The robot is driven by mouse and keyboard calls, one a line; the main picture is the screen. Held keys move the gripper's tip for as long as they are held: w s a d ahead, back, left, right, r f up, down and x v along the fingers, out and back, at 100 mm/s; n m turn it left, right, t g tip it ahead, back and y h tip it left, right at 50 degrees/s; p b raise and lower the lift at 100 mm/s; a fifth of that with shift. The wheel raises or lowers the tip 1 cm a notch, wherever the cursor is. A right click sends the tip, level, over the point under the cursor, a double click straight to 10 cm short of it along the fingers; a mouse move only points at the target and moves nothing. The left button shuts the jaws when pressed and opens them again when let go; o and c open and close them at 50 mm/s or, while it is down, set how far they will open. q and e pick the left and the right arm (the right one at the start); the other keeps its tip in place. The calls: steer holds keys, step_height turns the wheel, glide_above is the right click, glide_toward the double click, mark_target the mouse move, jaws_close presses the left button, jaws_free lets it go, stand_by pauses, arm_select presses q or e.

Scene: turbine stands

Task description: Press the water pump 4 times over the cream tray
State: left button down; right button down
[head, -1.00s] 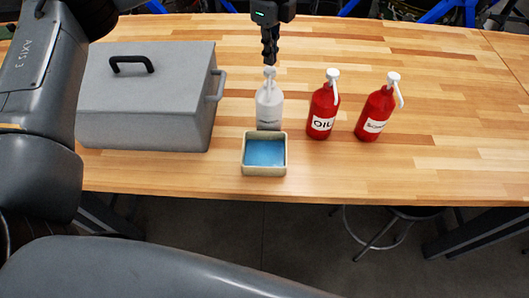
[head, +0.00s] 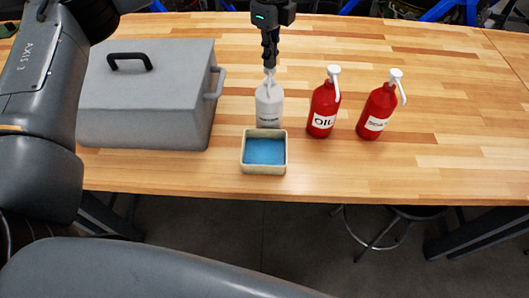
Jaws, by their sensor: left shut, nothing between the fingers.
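The water pump (head: 269,105) is a white, translucent bottle with a pump head. It stands upright on the wooden table, just behind the cream tray. The cream tray (head: 246,163) is small and square and sits near the front edge, with a blue surface inside. My left gripper (head: 269,68) is shut and points down right at the pump head, seemingly touching it, with nothing between its fingers. The pump head is partly hidden by the fingertips. My right gripper is not in view.
A red OIL pump bottle (head: 323,107) and another red pump bottle (head: 377,108) stand to the right. A grey lidded box (head: 145,105) with handles is to the left. The wooden table (head: 450,150) is clear at the right. A stool is below the front edge.

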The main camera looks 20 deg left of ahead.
arm_select(q)
steer(key=shift+f+b, duration=0.5)
steer(key=shift+f, duration=0.3)
steer(key=shift+r, duration=0.15)
steer(key=shift+r+p, duration=0.5)
steer(key=shift+r, duration=0.4)
steer(key=shift+f, duration=0.1)
